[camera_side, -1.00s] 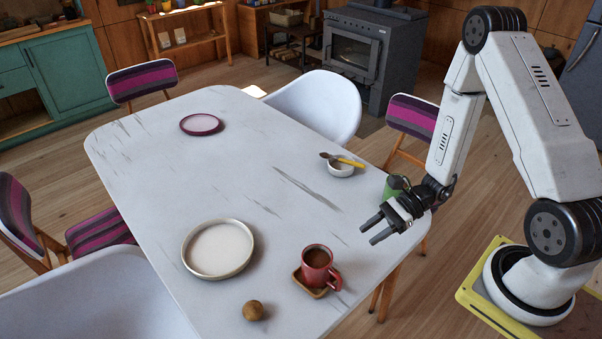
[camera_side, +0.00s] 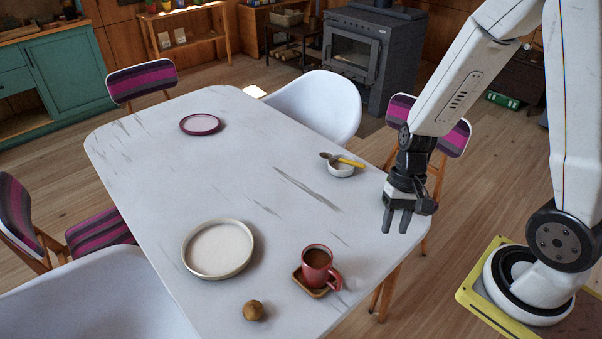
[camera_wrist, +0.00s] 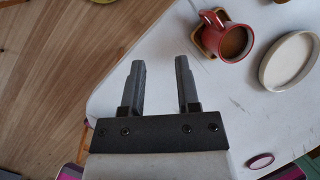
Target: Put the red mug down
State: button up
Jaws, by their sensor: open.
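The red mug (camera_side: 316,262) stands upright on a small square wooden coaster (camera_side: 304,282) near the front right edge of the table. It holds a brown drink, and its handle points right in the side view. The mug also shows in the wrist view (camera_wrist: 228,40), with the coaster (camera_wrist: 203,41) partly hidden beneath it. My gripper (camera_side: 396,222) is open and empty by the table's right edge, fingers pointing down, apart from the mug. In the wrist view my gripper (camera_wrist: 160,65) shows nothing between its two fingers.
A large pale plate (camera_side: 218,249) lies left of the mug, and a small brown ball-like thing (camera_side: 253,310) lies in front. A white bowl (camera_side: 341,170) with a spoon and a yellow-handled item sits near the right edge. A purple-rimmed plate (camera_side: 200,124) is farther back. The table's middle is clear.

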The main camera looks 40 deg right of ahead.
jog(key=w+r+n+t+h, duration=0.3)
jog(key=w+r+n+t, duration=0.1)
jog(key=r+n, duration=0.2)
jog(key=shift+r+n+t+h, duration=0.15)
jog(key=shift+n+t+h, duration=0.15)
jog(key=shift+n+h, duration=0.15)
